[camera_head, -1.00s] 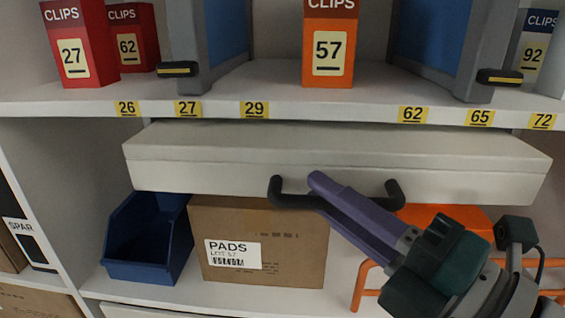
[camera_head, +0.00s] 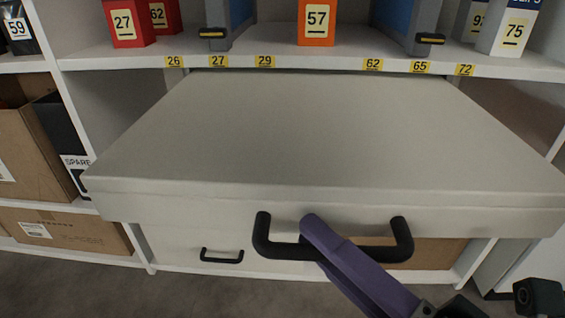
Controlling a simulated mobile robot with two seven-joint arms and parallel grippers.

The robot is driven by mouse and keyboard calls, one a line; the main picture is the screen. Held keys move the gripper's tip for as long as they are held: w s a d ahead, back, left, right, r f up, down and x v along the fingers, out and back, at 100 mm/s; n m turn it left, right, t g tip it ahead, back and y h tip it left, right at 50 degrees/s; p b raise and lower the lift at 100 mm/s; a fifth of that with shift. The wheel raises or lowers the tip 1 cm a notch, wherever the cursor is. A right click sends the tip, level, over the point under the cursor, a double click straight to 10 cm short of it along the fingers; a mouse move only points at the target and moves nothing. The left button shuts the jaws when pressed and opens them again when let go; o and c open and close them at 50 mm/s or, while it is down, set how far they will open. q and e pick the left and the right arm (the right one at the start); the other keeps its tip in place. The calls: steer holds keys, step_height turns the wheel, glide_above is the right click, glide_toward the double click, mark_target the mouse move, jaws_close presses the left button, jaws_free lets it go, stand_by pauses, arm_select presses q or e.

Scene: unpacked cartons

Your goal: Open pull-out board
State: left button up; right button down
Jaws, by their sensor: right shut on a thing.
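The pull-out board (camera_head: 290,135) is a wide pale slab that sticks far out of the shelf unit towards me, under the shelf with yellow number labels. Its black bar handle (camera_head: 385,254) is on the front face. My right gripper (camera_head: 318,232) has purple fingers and comes in from the lower right. It is shut on the handle, left of its middle, and hides part of the bar. My left gripper is not in view.
Above the board, a shelf (camera_head: 300,56) carries an orange box marked 57 (camera_head: 316,20), red boxes and grey-blue stands. Below is a pale drawer front with a small black handle (camera_head: 222,256). Brown cartons (camera_head: 65,231) stand at the left. Bare floor (camera_head: 90,286) shows at the lower left.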

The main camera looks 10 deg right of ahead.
stand_by(0.3)
steer(key=c, duration=0.8)
jaws_free()
steer(key=shift+c, duration=0.2)
steer(key=p+v, duration=0.1)
steer(key=v, duration=0.9)
